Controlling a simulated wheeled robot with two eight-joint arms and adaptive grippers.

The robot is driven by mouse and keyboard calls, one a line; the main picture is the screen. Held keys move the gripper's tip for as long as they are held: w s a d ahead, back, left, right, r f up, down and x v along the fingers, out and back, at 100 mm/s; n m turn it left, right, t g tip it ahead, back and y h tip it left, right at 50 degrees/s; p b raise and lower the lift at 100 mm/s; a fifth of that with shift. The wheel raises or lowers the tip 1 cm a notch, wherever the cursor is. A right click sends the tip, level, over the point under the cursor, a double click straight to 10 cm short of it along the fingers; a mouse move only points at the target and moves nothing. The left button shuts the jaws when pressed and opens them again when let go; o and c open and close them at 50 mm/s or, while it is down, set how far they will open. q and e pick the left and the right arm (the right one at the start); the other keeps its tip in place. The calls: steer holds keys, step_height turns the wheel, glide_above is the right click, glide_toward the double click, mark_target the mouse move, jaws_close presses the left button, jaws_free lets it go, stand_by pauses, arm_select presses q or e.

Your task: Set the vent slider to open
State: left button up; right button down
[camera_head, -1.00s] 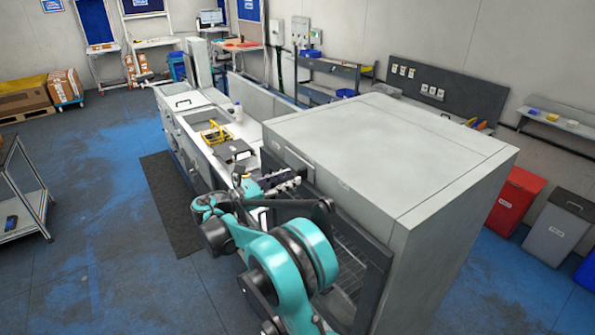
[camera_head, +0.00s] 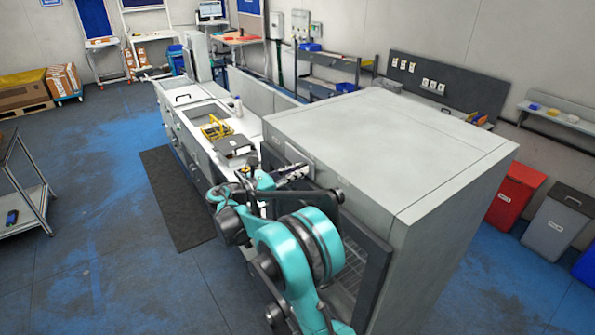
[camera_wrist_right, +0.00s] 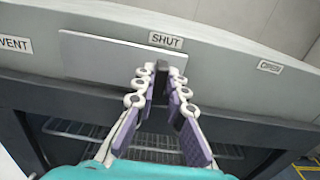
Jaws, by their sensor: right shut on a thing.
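The vent slider is on the upper front of a large grey cabinet (camera_head: 390,150). In the right wrist view, its dark knob (camera_wrist_right: 162,68) stands just below the "SHUT" label (camera_wrist_right: 166,40), at the right part of a flat light plate (camera_wrist_right: 95,55). A "VENT" label (camera_wrist_right: 15,43) is at the left, and a small blurred label (camera_wrist_right: 269,67) is at the right. My right gripper (camera_wrist_right: 161,78) is shut on the knob, its fingertips partly hiding it. In the head view my right gripper (camera_head: 292,172) reaches the cabinet's upper front edge. My left gripper is out of view.
Below the slider, the cabinet has a dark-framed opening with a wire rack (camera_wrist_right: 150,145). A white bench (camera_head: 195,105) with a sink and yellow item (camera_head: 216,128) adjoins the cabinet. Red (camera_head: 515,195) and grey (camera_head: 557,215) bins stand at the right. Floor at left is open.

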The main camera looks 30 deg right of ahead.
steer(key=s+b, duration=0.1)
steer(key=s, duration=0.4)
steer(key=s+b, duration=0.1)
steer(key=s, duration=0.4)
steer(key=s+d+b, duration=0.1)
steer(key=s, duration=0.4)
steer(key=shift+b, duration=0.3)
steer(key=shift+d, duration=0.1)
steer(key=c, duration=1.6)
jaws_free()
steer(key=shift+s, duration=0.1)
steer(key=shift+o, duration=0.2)
steer(key=shift+s, duration=0.15)
